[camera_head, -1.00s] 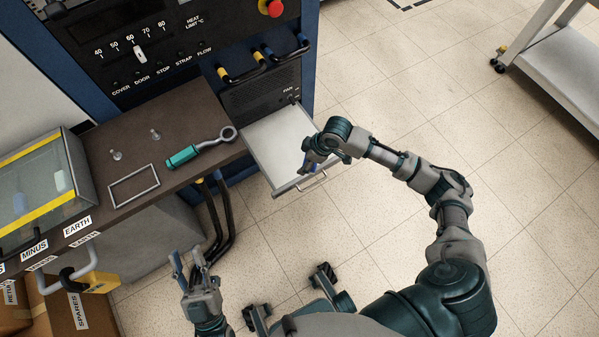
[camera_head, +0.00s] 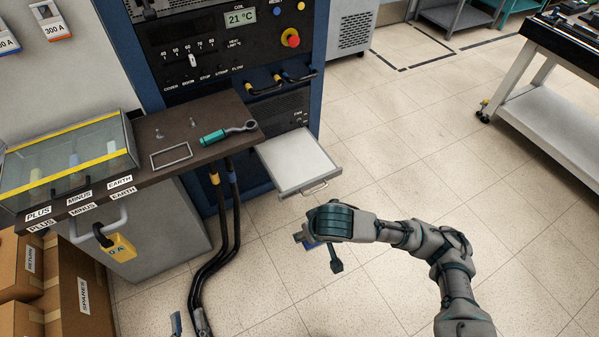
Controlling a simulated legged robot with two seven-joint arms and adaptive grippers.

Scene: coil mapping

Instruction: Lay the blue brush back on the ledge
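The ledge (camera_head: 110,194) is the dark brown shelf at left in front of the cabinet. A small blue piece (camera_head: 311,244) shows at my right gripper (camera_head: 304,238), under the rounded teal wrist; it may be the blue brush, but most of it is hidden. The wrist covers the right fingers, so their opening cannot be told. This gripper is over the floor, below and right of the pulled-out tray, apart from the ledge. My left gripper (camera_head: 188,324) shows only its fingertips at the bottom edge, apart, with nothing seen between them.
On the ledge lie a teal-handled ring wrench (camera_head: 228,132), a thin metal frame (camera_head: 171,156) and two small pegs. A glass-lidded box (camera_head: 70,160) stands at its left. The white tray (camera_head: 296,164) juts out. Black cables (camera_head: 236,210) hang below.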

